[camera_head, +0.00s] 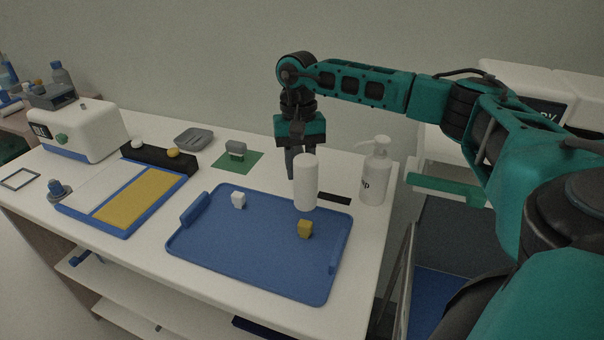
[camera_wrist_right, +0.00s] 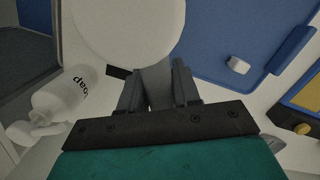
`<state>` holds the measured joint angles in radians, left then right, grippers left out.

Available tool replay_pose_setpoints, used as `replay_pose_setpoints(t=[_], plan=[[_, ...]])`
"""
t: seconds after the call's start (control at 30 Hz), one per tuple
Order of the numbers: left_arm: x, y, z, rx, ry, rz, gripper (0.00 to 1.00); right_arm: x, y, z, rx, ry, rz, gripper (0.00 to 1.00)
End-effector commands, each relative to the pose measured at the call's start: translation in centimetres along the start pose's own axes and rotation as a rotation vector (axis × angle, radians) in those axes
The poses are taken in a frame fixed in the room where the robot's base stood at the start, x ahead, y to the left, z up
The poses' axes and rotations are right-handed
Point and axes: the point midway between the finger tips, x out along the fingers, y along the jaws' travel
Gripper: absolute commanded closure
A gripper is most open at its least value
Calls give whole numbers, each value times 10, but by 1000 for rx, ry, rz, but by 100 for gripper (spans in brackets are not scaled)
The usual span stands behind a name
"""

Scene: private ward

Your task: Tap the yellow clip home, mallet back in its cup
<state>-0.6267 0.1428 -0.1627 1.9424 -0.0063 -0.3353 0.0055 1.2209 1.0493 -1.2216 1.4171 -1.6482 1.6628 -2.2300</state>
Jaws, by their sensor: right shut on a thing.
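My right gripper (camera_head: 290,164) is shut on a white cylinder (camera_head: 306,182), held upright above the far right part of the blue tray. The cylinder fills the upper part of the right wrist view (camera_wrist_right: 125,30); whether it is the mallet's head I cannot tell. A small yellow block (camera_head: 305,229) sits on the tray below it. A yellow knob (camera_head: 173,153) sits on a black bar at the back left and also shows in the right wrist view (camera_wrist_right: 303,129). I cannot tell which yellow piece is the clip. No mallet cup is clearly recognisable. My left gripper is not in view.
The blue tray (camera_head: 232,262) also carries a white block (camera_head: 238,200). A soap bottle (camera_head: 375,172) stands close right of the gripper. Left are a blue-framed yellow-and-white board (camera_head: 75,211), a white machine (camera_head: 82,132) and a grey dish (camera_head: 194,139).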

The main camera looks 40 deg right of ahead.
Motion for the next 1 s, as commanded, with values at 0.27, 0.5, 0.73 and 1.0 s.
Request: replay_pose_setpoints(t=[0.27,0.5,0.73,1.0], plan=[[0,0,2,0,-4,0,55,-33,-1,3,-1,4,-3,100],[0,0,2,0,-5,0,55,-59,0,7,-1,1,-1,100],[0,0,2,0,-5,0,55,-60,0,8,-1,0,-1,100],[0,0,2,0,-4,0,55,-45,-34,29,-109,1,24,100]])
